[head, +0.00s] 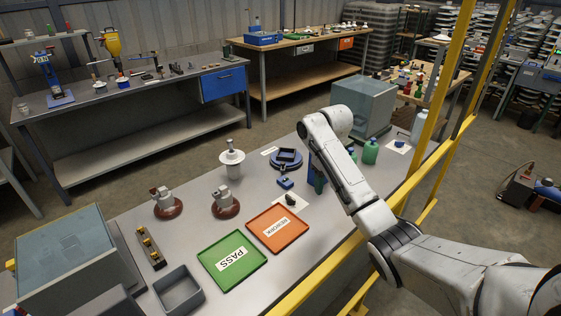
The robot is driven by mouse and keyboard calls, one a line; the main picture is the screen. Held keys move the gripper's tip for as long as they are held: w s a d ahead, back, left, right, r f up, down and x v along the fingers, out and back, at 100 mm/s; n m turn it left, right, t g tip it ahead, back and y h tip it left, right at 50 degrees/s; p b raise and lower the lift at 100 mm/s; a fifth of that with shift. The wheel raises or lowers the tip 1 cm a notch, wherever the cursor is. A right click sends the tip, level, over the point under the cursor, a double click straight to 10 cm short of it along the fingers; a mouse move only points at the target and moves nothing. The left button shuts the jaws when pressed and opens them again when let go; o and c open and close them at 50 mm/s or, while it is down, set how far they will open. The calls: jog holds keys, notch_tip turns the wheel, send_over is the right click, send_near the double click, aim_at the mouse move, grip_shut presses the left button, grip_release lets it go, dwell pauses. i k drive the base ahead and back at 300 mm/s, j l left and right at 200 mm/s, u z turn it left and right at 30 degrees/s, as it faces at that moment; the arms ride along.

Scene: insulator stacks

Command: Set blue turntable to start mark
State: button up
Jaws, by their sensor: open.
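The blue turntable (286,159) stands on the grey workbench, right of the white insulator stack and left of my raised arm. It is a low dark-blue disc with a dark block-like part on top. A small blue piece (285,183) lies just in front of it. The start mark is too small to make out. My arm comes in from the lower right and bends above the bench, to the right of the turntable. Nothing is seen touching the turntable.
A white insulator stack (232,163), green PASS tray (232,284), orange REWORK tray (278,246) and a black item on a white card (290,201) surround it. Green bottles (370,152) and a translucent box (363,105) stand right. A yellow post (440,80) rises at the bench's right.

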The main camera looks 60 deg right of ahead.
aim_at(283, 157)
jog(key=i+l, duration=0.8)
jog(key=i, duration=0.05)
